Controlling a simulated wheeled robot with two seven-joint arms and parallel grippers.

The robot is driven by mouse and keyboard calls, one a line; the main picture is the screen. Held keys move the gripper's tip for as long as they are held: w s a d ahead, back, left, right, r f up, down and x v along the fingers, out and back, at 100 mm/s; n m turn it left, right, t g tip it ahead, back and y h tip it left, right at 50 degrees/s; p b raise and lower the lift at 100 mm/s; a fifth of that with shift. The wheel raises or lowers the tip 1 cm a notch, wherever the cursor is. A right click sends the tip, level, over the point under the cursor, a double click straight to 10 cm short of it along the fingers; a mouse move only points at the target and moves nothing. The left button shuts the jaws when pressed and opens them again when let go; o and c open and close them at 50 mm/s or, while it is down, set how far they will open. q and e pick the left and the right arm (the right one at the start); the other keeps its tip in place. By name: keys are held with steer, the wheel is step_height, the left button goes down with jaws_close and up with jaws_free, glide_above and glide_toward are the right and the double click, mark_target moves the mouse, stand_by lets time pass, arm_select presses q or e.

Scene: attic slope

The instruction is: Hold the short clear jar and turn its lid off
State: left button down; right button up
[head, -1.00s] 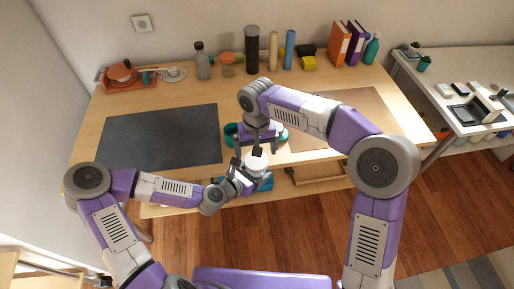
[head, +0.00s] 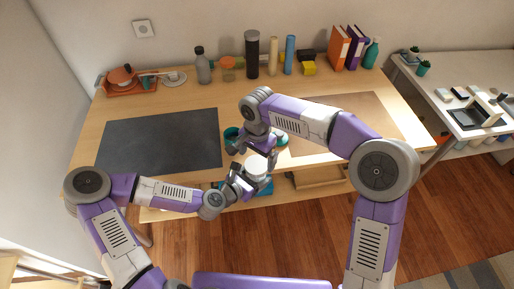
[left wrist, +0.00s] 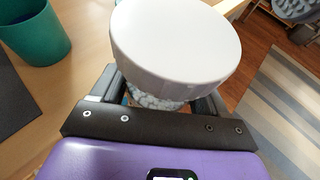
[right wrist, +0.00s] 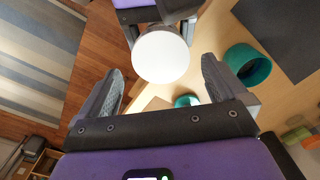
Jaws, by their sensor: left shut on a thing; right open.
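The short clear jar (left wrist: 155,100) shows below its wide white lid (left wrist: 178,42) in the left wrist view, with pale contents. The lid sits on the jar, and it also shows in the head view (head: 256,165). My left gripper (head: 250,178) is shut on the jar below the lid, near the desk's front edge. My right gripper (right wrist: 162,85) is open. In the right wrist view the round lid top (right wrist: 162,54) appears beyond and between its fingers, apparently apart from them. The head view shows the right gripper just above and behind the lid.
A teal cup (left wrist: 34,32) stands on the wooden desk (head: 235,95) by the dark mat (head: 160,141). A second teal round thing (head: 281,138) is to its right. Bottles, cylinders and binders (head: 345,46) line the desk's back. The mats are clear.

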mark_target(257, 165)
steer(key=shift+f, duration=1.8)
